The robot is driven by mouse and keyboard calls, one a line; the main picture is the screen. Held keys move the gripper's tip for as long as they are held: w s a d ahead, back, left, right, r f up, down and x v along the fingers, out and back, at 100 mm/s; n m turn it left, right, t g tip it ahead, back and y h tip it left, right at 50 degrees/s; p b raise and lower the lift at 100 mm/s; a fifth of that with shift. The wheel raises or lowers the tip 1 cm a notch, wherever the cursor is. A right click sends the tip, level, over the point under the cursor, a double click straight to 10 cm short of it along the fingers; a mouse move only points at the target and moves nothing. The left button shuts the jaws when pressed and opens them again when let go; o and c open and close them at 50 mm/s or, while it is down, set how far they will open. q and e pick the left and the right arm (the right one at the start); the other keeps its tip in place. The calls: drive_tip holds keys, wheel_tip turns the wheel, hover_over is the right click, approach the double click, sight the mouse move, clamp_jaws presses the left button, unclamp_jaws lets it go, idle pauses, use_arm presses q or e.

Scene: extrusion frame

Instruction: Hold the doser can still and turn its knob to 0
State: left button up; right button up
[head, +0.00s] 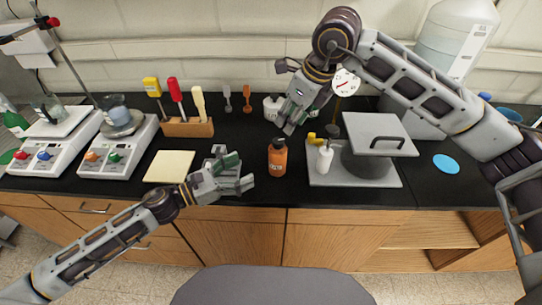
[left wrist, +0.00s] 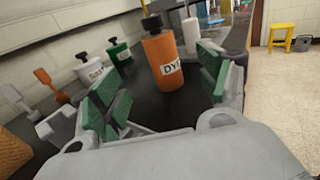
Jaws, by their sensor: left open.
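No can with a readable number scale shows, so I cannot tell for sure which thing is the doser can. An orange bottle (head: 277,160) with a black top and a label stands upright on the black bench. In the left wrist view the orange bottle (left wrist: 161,60) stands ahead, and its label begins "DY". My left gripper (head: 240,172) is open and empty, left of the bottle and apart from it; its green pads (left wrist: 160,90) are spread. My right gripper (head: 291,124) hangs above and behind the bottle; its fingers are too small to judge.
A grey stand (head: 355,178) with a flat plate and a white bottle (head: 324,160) are to the right. A round dial with a red needle (head: 345,82) is behind. White and green bottles stand behind.

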sight(270, 157)
use_arm(q)
drive_tip(key=shift+x, duration=6.65)
